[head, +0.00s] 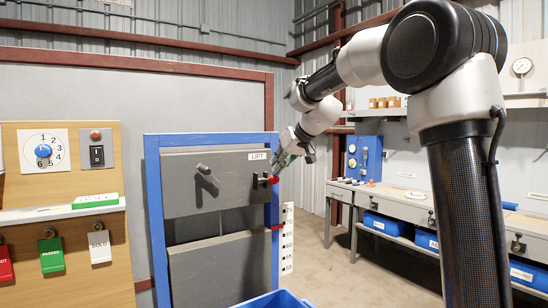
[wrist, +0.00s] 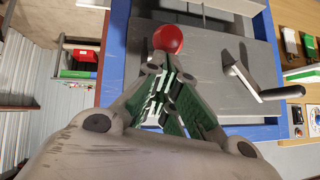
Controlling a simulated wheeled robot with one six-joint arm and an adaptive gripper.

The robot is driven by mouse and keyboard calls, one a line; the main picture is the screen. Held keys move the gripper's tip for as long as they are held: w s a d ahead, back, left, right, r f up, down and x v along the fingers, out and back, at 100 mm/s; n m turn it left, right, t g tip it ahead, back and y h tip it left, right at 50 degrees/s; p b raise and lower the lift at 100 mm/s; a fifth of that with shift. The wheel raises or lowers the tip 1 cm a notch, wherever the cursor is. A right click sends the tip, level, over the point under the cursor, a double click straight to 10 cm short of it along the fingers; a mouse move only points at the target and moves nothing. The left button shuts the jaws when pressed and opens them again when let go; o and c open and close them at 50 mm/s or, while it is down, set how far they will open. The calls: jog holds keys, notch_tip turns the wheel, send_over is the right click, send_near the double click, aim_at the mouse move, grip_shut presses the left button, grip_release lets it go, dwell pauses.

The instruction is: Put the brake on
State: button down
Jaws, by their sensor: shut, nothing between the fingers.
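A lever with a red ball knob (head: 273,179) is at the right side of a grey panel in a blue frame, below a plate reading LIFT (head: 258,156). No label naming a brake is readable. In the head view my gripper (head: 283,164) is just above and beside the knob. In the wrist view the red knob (wrist: 168,38) is just beyond the tips of my gripper (wrist: 160,68), whose green-padded fingers are shut and empty. I cannot tell whether the tips touch the knob. The lever's shaft is mostly hidden.
A crank handle (head: 207,180) sticks out of the grey panel left of the knob; it also shows in the wrist view (wrist: 255,85). A wooden board (head: 60,240) with a dial and tags stands left. A workbench (head: 400,204) with blue bins is at right.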

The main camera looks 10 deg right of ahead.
notch_tip(320, 180, down, 8)
jog(key=s+t, duration=0.1)
jog(key=s, duration=0.1)
jog(key=shift+d+f, duration=0.15)
jog(key=shift+d, duration=0.2)
jog(key=shift+s+f, duration=0.1)
dwell(0.4)
dwell(0.3)
